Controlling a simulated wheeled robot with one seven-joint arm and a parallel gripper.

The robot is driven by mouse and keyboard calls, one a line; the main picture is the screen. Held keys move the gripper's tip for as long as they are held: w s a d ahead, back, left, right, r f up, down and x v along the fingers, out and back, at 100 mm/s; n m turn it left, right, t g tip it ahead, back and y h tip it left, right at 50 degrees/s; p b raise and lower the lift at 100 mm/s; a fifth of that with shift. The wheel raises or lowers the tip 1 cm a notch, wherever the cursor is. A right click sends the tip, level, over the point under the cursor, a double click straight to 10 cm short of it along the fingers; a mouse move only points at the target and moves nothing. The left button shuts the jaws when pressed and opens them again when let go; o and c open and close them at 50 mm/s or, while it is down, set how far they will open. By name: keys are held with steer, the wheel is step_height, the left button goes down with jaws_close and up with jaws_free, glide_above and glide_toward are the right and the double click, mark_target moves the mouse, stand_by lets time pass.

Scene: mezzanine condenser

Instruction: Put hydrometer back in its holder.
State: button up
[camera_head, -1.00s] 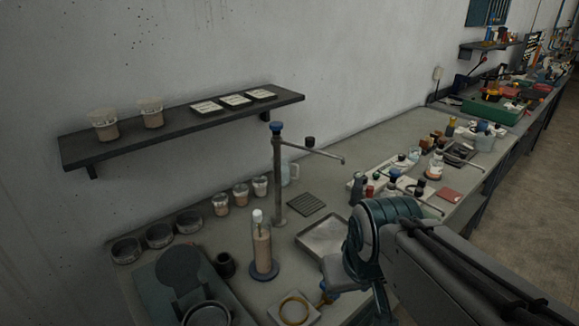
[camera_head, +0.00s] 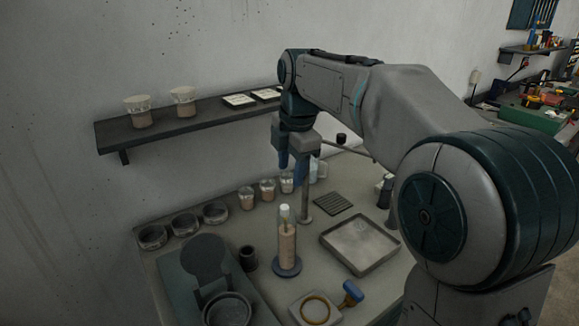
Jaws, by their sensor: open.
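A tall cylinder of brown liquid (camera_head: 287,246) stands upright on a blue round base on the bench. A pale, white-topped piece (camera_head: 284,213) stands up from its mouth and looks like the hydrometer. A small dark round cup (camera_head: 248,259) stands to its left and may be the holder; I cannot tell for sure. My gripper (camera_head: 292,170) points down with its blue fingers apart and empty. In the picture it is above the cylinder, apart from the white top, and it covers part of the metal stand.
A metal stand post (camera_head: 306,203) rises behind the cylinder. A square tray (camera_head: 360,245) lies to the right. A plate with a yellow ring (camera_head: 316,309) and a blue-handled tool (camera_head: 351,293) are in front. A wall shelf (camera_head: 190,122) holds beakers. Several cups line the back.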

mark_target(285, 206)
steer(key=f, duration=0.4)
steer(key=w+a+f+p, duration=0.1)
steer(key=f, duration=0.4)
steer(key=w+f, duration=0.1)
steer(key=f, duration=0.3)
steer(key=shift+w+a+f, duration=0.15)
steer(key=shift+a+f, duration=0.15)
steer(key=shift+c, duration=0.4)
jaws_close()
steer(key=shift+r+p, duration=3.45)
steer(key=shift+r, duration=0.95)
step_height(285, 206, up, 8)
steer(key=shift+r, duration=0.15)
